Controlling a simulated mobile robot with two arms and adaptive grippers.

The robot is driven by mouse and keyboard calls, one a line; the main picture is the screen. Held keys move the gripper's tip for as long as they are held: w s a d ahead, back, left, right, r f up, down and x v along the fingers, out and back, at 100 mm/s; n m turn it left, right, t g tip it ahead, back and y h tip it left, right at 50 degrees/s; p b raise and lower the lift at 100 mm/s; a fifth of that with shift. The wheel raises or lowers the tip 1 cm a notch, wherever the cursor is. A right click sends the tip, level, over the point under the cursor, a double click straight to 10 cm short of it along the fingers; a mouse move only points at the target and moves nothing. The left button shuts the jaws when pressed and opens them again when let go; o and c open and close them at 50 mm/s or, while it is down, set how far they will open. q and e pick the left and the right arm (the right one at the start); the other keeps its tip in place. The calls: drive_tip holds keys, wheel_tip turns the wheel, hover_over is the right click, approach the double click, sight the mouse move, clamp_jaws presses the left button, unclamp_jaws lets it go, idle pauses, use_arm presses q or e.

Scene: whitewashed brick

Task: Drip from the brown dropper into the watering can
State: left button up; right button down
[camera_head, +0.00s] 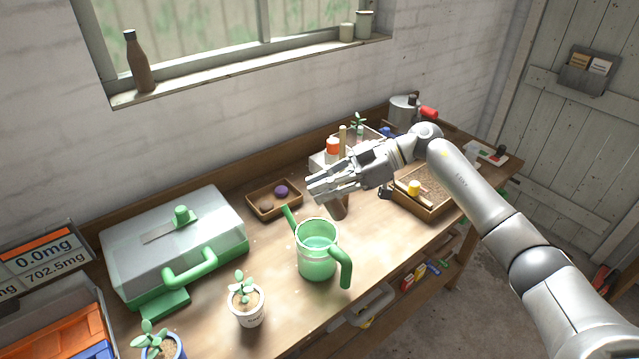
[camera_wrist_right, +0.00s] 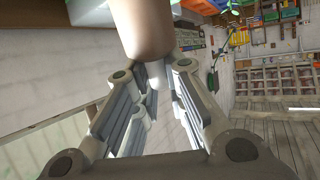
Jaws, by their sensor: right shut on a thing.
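The watering can (camera_head: 317,262) is green and see-through, with a green handle on the right and a spout at the upper left. It stands upright on the bench, its top open and pale green liquid inside. My right gripper (camera_head: 320,187) is above and behind the can, to the upper right of its rim. It is shut on the brown dropper (camera_head: 340,208), whose brown part hangs below the fingers, apart from the can. In the right wrist view the dropper (camera_wrist_right: 141,28) shows as a brown cylinder at the fingertips (camera_wrist_right: 152,80). Its tip is not clear. My left gripper is out of view.
A green case with a clear lid (camera_head: 172,235) stands left of the can. A potted seedling (camera_head: 247,308) is at the front. A small wooden tray (camera_head: 262,203) lies behind the can. Bottles (camera_head: 333,147) and a brown tray (camera_head: 428,210) are near my arm.

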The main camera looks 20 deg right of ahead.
sight(323, 232)
wheel_tip(323, 232, down, 7)
drive_tip(key=h+b, duration=0.2)
drive_tip(key=h, duration=0.3)
drive_tip(key=shift+f+g, duration=0.15)
drive_tip(key=shift+g, duration=0.25)
drive_tip(key=shift+h+p, duration=0.8)
drive_tip(key=shift+p, duration=0.45)
idle(0.4)
drive_tip(key=shift+h+p, duration=1)
drive_tip(key=shift+p, duration=0.85)
idle(1.6)
